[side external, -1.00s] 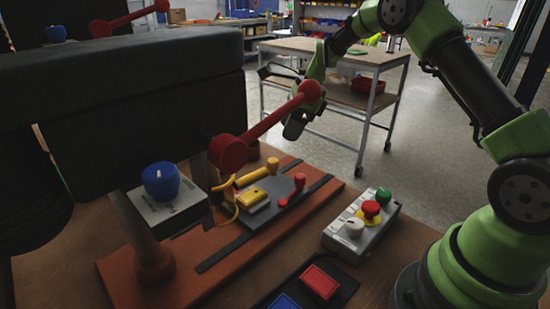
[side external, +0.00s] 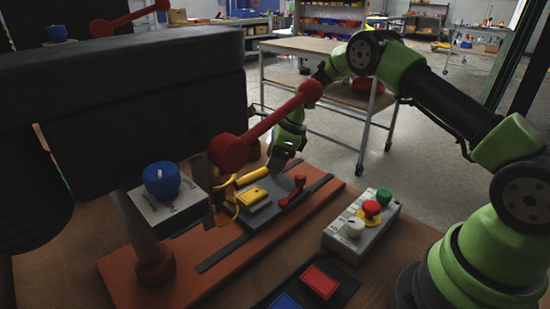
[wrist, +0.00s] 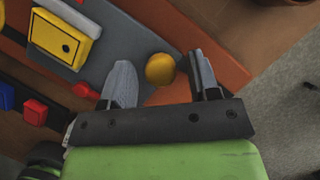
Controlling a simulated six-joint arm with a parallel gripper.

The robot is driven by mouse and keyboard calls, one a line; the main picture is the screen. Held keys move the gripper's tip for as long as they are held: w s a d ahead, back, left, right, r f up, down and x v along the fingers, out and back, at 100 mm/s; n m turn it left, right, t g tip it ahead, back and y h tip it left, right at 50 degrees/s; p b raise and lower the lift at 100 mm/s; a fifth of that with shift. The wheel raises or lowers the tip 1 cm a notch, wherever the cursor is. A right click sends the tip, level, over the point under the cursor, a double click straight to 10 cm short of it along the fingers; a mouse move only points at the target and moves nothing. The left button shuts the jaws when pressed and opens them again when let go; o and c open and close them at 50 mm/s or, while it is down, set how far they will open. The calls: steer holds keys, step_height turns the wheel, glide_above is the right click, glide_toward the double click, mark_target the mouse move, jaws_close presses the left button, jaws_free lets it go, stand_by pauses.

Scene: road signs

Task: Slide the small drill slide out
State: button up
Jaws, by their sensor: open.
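The small drill slide is a grey plate (side external: 262,219) on the reddish-brown drill base (side external: 125,272), with a yellow block (side external: 254,196) and a red handle (side external: 292,190) on top. A yellow bar (side external: 251,176) is beside it towards the back. The grey plate (wrist: 105,42) and yellow block (wrist: 62,38) also show in the wrist view. My gripper (side external: 280,163) is low at the far side of the base, partly behind the drill's red lever (side external: 275,120). In the wrist view my open gripper (wrist: 159,62) has a round yellow knob (wrist: 160,70) between its fingers; contact cannot be told.
The dark drill head (side external: 130,100) overhangs the left side. A blue dial (side external: 162,180) sits below it. A control box (side external: 345,240) with green, red and white knobs stands to the right. Red (side external: 320,282) and blue pads lie in front. A wheeled cart (side external: 335,95) stands behind.

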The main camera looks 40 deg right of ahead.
jaws_close()
steer(key=d, duration=1)
steer(key=shift+d, duration=0.1)
jaws_free()
steer(key=v, duration=1)
